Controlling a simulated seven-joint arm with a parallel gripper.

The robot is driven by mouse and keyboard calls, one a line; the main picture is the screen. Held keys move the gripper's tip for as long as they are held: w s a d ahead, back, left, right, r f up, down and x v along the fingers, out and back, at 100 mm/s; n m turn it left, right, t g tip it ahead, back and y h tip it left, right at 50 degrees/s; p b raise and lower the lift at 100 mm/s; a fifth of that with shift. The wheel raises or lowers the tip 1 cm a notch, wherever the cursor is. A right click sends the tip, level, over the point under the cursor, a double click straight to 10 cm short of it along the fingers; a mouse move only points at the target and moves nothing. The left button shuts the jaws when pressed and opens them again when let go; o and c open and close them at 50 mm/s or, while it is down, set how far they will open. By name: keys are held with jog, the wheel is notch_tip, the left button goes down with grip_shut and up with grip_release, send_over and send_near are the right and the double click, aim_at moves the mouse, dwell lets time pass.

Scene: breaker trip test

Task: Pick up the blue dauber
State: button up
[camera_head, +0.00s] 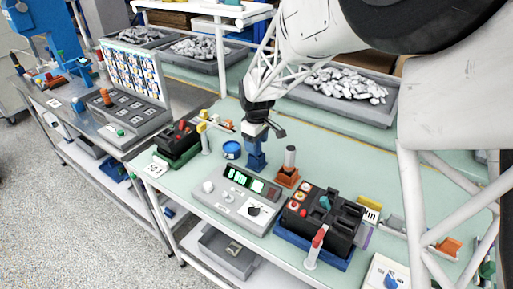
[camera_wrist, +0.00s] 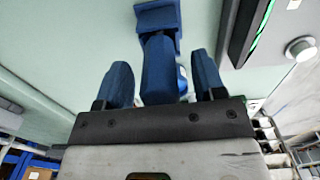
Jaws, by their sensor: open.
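The blue dauber (camera_head: 256,147) stands upright in a blue holder (camera_head: 257,162) on the pale green bench, directly below my gripper (camera_head: 260,122) in the head view. In the wrist view the dauber (camera_wrist: 159,68) rises between my two fingers, with its holder (camera_wrist: 158,17) beyond it. My gripper (camera_wrist: 162,82) is open, with one blue-tipped finger on each side of the dauber. A gap shows on both sides. The dauber's near end is hidden behind the gripper body in the wrist view.
A grey panel with a green display (camera_head: 238,198) lies in front. A dark-handled tool in an orange holder (camera_head: 287,178) stands close on the right, and a round blue tin (camera_head: 232,149) on the left. A black breaker unit (camera_head: 322,215) sits front right.

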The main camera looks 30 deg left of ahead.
jog(key=c, duration=1)
jog(key=shift+r, duration=0.1)
jog(key=shift+r, duration=4.95)
